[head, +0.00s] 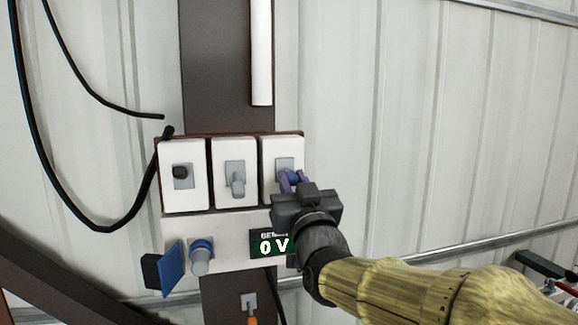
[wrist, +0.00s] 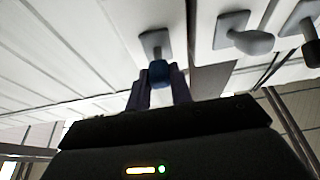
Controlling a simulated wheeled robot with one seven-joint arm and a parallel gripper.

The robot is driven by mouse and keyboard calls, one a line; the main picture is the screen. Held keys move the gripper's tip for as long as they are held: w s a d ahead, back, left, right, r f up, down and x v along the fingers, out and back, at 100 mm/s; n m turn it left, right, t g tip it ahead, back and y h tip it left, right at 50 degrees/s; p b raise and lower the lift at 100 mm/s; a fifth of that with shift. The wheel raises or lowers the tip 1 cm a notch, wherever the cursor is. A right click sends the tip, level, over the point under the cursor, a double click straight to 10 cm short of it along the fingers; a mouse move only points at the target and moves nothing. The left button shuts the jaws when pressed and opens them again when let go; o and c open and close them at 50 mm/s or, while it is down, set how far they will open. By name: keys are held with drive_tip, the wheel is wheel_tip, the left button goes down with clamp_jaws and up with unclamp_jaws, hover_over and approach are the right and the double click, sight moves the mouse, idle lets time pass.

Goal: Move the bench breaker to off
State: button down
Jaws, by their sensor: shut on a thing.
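Three white breaker plates sit side by side on a panel on a dark post in the head view. The right plate (head: 270,156) carries a lever with a blue tip (head: 292,177), likely the bench breaker; no label on it can be read. My gripper (head: 291,182) reaches it from the lower right, its purple fingers shut around the blue tip. In the wrist view the blue tip (wrist: 158,73) sits between the two fingers, below its grey mount (wrist: 154,43).
The middle plate has a grey lever (head: 238,184) pointing down; the left plate has a black knob (head: 180,172). Below are a blue-ringed grey knob (head: 200,262) and a blue flap (head: 172,269). A black cable (head: 25,130) hangs at left.

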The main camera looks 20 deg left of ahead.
drive_tip(key=shift+w+f, duration=0.1)
drive_tip(key=shift+f, duration=0.35)
drive_tip(key=shift+w+a+f+b, duration=0.15)
drive_tip(key=shift+f+b, duration=0.65)
drive_tip(key=shift+b, duration=0.25)
drive_tip(key=c, duration=1.6)
unclamp_jaws()
drive_tip(key=o, duration=0.4)
drive_tip(key=shift+w+a, duration=0.15)
drive_tip(key=shift+w, duration=0.1)
drive_tip(key=shift+o, duration=0.2)
drive_tip(key=s+d+b, duration=0.4)
drive_tip(key=s, duration=0.2)
drive_tip(key=shift+s+r, duration=0.2)
drive_tip(key=shift+r, duration=0.05)
